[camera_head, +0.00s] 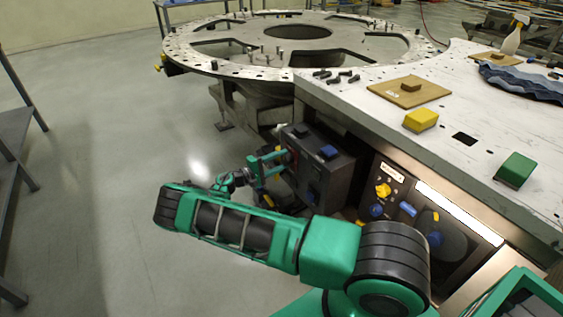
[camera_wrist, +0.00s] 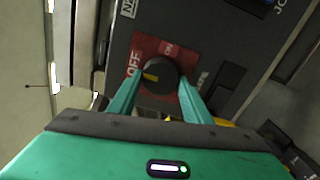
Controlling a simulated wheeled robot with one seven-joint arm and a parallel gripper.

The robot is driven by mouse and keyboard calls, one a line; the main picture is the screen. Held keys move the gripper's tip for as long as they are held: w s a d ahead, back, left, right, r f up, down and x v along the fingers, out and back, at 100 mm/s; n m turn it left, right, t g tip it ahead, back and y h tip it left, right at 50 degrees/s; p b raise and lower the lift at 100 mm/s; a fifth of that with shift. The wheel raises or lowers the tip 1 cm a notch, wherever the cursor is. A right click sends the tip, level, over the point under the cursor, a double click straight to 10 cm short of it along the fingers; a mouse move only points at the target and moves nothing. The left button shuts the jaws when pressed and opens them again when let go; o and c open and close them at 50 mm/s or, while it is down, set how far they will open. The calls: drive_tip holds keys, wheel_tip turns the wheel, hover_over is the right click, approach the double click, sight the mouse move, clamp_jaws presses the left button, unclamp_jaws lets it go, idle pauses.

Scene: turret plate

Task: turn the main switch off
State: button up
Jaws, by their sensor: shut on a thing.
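The main switch is a round black knob with a yellow mark (camera_wrist: 158,76). It sits on a red plate (camera_wrist: 146,47) lettered OFF and ON. The yellow mark lies on the knob's left side in the wrist view, on the side of the OFF lettering. My gripper (camera_wrist: 155,95) is shut on the knob, one green finger on each side. In the head view my gripper (camera_head: 276,163) reaches the left face of the dark control box (camera_head: 322,172); the knob itself is hard to make out there.
The white-topped bench (camera_head: 470,120) holds a yellow block (camera_head: 420,120), a green block (camera_head: 515,170) and a wooden board (camera_head: 408,92). A panel with yellow and blue knobs (camera_head: 383,190) is below it. The large round turret plate (camera_head: 200,70) stands behind.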

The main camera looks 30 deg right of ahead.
drive_tip(key=shift+a+f, duration=0.1)
drive_tip(key=shift+f, duration=0.15)
drive_tip(key=o, duration=1)
drive_tip(key=shift+o, duration=0.3)
drive_tip(key=shift+r, duration=0.1)
drive_tip(key=a, duration=1)
drive_tip(key=shift+s+a, duration=0.15)
drive_tip(key=shift+a, duration=0.25)
